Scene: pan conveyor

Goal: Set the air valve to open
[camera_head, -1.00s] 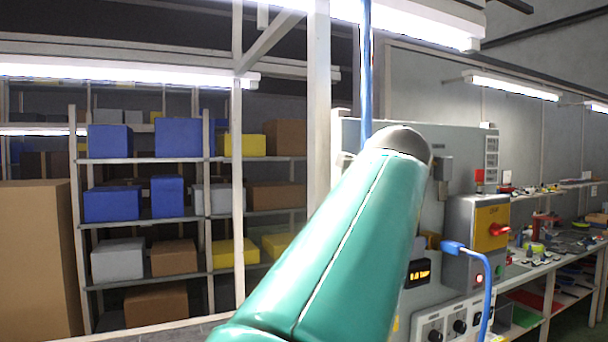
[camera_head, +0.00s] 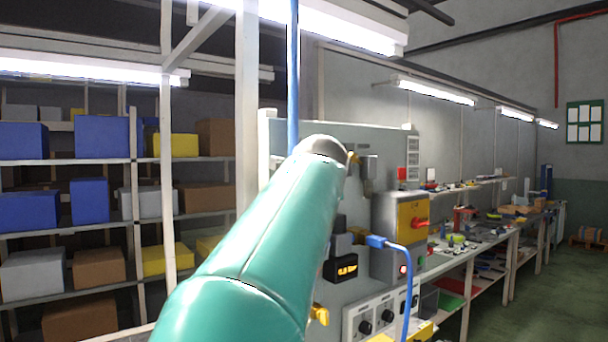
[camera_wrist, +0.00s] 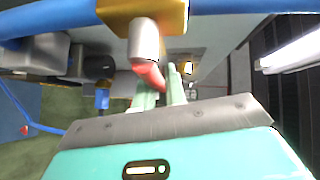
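In the wrist view a brass valve body (camera_wrist: 150,12) sits on a blue pipe (camera_wrist: 230,6). A grey stem (camera_wrist: 144,40) and a red lever (camera_wrist: 151,76) project from it toward my gripper. My gripper (camera_wrist: 162,88) has two green fingers with a narrow gap between them, and the end of the red lever lies at their tips. I cannot tell whether the fingers touch it. In the head view my arm hides the gripper and most of the valve; a small brass piece (camera_head: 353,158) shows beyond the arm's end.
A grey panel (camera_head: 285,130) stands behind the arm, with a small orange display (camera_head: 342,268), a yellow box with a red switch (camera_head: 412,222) and a blue hose (camera_head: 408,290). Shelves with boxes (camera_head: 65,160) are at left. A workbench (camera_head: 470,260) runs right beside open floor (camera_head: 540,290).

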